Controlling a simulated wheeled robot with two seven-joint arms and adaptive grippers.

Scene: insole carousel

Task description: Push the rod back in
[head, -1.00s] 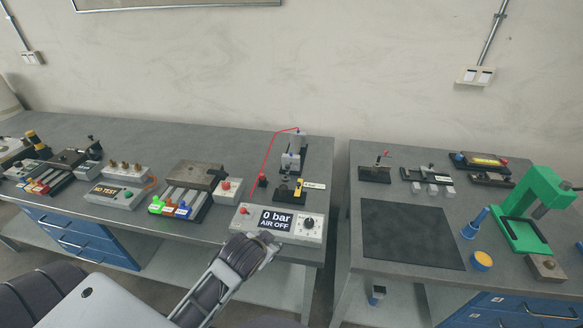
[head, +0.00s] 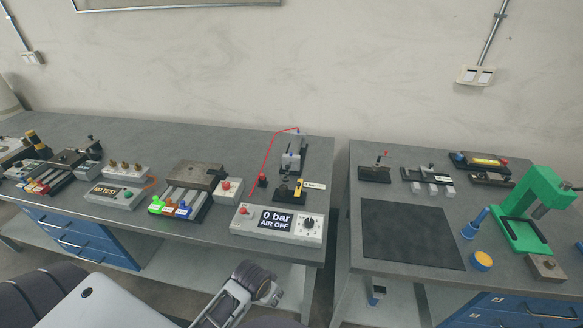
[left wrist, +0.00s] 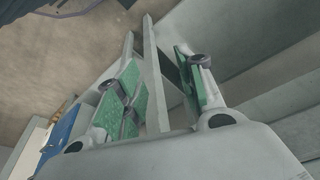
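A small metal cylinder unit (head: 292,157) stands on the back of the left bench, near its right end, with a thin red tube (head: 268,155) running to it. The rod itself is too small to tell apart here. A grey control box (head: 277,225) in front reads "0 bar AIR OFF" and has a red button and a dark knob (head: 309,223). My left gripper (head: 270,289) is below and in front of the bench edge, apart from everything. My right gripper is not in view.
A black fixture with a yellow part (head: 298,190) sits between the cylinder and the control box. A slotted metal block (head: 195,177) and a small red-button box (head: 228,190) stand to the left. A gap separates the right bench, which bears a dark mat (head: 412,234) and a green press (head: 535,210).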

